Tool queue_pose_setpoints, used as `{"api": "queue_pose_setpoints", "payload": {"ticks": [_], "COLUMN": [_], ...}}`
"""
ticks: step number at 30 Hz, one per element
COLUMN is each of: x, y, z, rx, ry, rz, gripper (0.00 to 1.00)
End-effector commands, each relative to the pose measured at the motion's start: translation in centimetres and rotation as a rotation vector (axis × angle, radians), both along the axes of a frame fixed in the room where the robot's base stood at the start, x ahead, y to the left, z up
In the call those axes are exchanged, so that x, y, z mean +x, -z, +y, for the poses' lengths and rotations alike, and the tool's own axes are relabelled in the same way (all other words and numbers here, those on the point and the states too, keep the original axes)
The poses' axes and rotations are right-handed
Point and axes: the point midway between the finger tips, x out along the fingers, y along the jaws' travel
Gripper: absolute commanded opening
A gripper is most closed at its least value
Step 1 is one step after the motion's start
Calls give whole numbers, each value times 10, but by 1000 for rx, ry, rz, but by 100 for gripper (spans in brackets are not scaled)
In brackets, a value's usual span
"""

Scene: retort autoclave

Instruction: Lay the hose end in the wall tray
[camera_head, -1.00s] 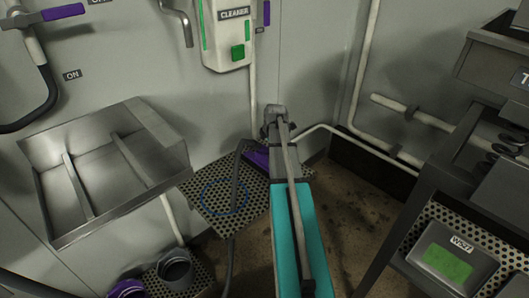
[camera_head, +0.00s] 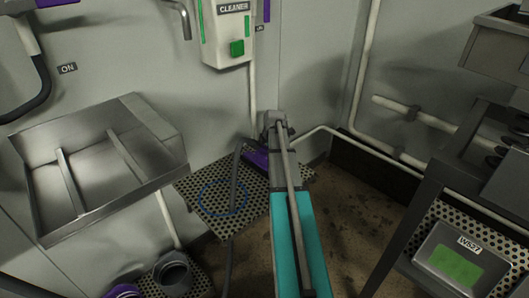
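A perforated metal tray (camera_head: 205,192) is fixed low at the wall, with a blue ring (camera_head: 223,198) marked on it. I take it as the wall tray. A dark hose (camera_head: 236,180) rises from below past the front of the tray and bends over beside my arm. A purple piece (camera_head: 257,158), perhaps the hose end, shows just left of my arm, over the tray's back part in the picture. My arm covers its right side, and I cannot tell whether it touches the tray.
A divided steel basin (camera_head: 95,165) hangs on the left wall. A cleaner dispenser (camera_head: 228,35) is above the tray. Pipes run along the right wall.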

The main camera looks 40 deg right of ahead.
Motion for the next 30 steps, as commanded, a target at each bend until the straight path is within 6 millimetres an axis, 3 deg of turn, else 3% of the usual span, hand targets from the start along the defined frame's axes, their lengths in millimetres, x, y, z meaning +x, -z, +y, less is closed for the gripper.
{"api": "queue_pose_setpoints", "payload": {"ticks": [9,23,30], "x": [0,0,0], "y": [0,0,0], "z": [0,0,0], "rx": [0,0,0], "ry": [0,0,0], "rz": [0,0,1], "gripper": [86,2,0]}}
